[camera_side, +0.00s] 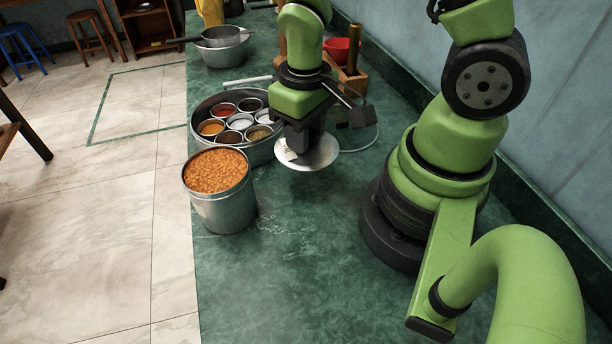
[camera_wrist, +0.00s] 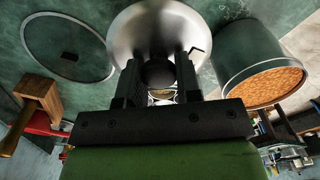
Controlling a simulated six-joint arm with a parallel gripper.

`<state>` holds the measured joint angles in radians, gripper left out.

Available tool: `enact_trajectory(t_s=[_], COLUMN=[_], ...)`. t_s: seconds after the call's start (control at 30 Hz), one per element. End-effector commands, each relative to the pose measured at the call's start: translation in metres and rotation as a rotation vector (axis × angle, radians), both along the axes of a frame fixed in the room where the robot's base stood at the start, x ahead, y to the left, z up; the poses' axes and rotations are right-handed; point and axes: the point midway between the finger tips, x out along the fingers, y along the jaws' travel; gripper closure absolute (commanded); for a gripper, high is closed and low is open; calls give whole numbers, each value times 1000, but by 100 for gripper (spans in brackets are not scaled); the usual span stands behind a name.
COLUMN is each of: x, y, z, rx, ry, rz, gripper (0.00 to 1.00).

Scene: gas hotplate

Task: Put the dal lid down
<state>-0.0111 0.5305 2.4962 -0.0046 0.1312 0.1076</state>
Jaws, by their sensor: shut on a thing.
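The dal lid (camera_side: 318,157) is a round steel disc. My gripper (camera_side: 297,153) is above it, pointing down. In the wrist view the fingers (camera_wrist: 160,82) are shut on the dark knob (camera_wrist: 157,72) of the lid, whose steel disc (camera_wrist: 128,36) spreads beyond them. The lid is over the green counter, to the right of the dal canister (camera_side: 225,208) and apart from it. I cannot tell whether its rim touches the counter. The canister is open and full of orange dal; it also shows in the wrist view (camera_wrist: 243,47).
A round spice box (camera_side: 262,152) with several small bowls stands behind the canister. A clear round lid (camera_wrist: 68,77) lies beside the dal lid. A wooden holder (camera_side: 352,80), a red bowl (camera_side: 338,50) and a steel pan (camera_side: 224,52) are farther back. The front counter (camera_side: 280,270) is clear.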

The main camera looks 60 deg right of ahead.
Motion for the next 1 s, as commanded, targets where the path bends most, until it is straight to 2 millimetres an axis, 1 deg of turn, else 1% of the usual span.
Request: enact_trajectory(t_s=[0.03,0.2,0.3,0.47,0.7,0.8,1.0], x=[-2,-2,-1,-1,-1,0,0], y=[0,0,0,0,0,0,0], z=[-10,-36,-45,-55,-83,-87,-87], rx=[0,-3,-1,-1,-2,-2,-2], ry=[10,10,5,5,5,2,1], rz=[0,1,1,0,1,1,1], gripper=[91,91,91,91,91,91,91])
